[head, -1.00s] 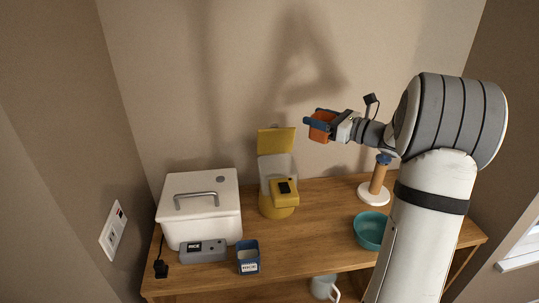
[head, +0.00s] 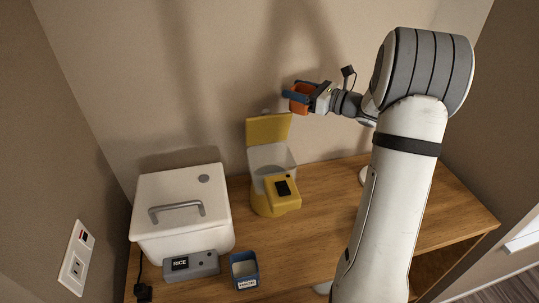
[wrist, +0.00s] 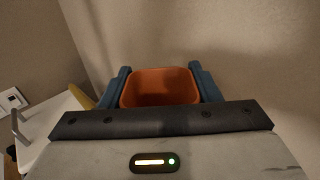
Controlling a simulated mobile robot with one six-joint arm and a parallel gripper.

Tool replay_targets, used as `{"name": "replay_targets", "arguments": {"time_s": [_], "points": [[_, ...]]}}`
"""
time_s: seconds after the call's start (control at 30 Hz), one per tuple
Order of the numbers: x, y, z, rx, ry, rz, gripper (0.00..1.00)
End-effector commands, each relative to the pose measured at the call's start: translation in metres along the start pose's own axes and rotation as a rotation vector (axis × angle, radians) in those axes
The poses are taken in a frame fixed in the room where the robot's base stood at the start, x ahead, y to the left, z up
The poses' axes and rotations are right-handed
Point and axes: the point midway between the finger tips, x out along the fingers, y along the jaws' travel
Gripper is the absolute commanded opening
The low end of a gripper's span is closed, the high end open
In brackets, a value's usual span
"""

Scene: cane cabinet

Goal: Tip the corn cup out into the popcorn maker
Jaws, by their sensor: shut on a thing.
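My gripper (head: 297,96), with blue fingers, is shut on an orange cup (head: 300,105). It holds the cup in the air, above and slightly right of the popcorn maker. In the wrist view the cup (wrist: 160,88) sits between both fingers, its opening facing the camera; I see only orange inside and cannot tell its contents. The yellow popcorn maker (head: 264,204) stands at the back of the table. Its yellow lid (head: 267,131) is raised above a pale, see-through upper part (head: 268,158).
A white rice cooker (head: 180,230) with a grey handle stands at the left. A blue labelled cup (head: 245,280) stands at the table's front. The wooden table (head: 300,245) is clear right of the maker. A wall outlet (head: 76,265) is at the left.

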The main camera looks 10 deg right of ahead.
Motion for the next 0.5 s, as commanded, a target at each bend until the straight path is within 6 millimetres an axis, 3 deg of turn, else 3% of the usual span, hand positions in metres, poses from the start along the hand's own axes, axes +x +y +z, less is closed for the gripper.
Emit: {"name": "replay_targets", "arguments": {"time_s": [0.13,0.5], "points": [[0.0005,0.0006,-0.0126,-0.001,-0.001,0.001,0.3],[-0.0021,-0.0004,-0.0128,-0.009,-0.001,-0.006,0.3]]}}
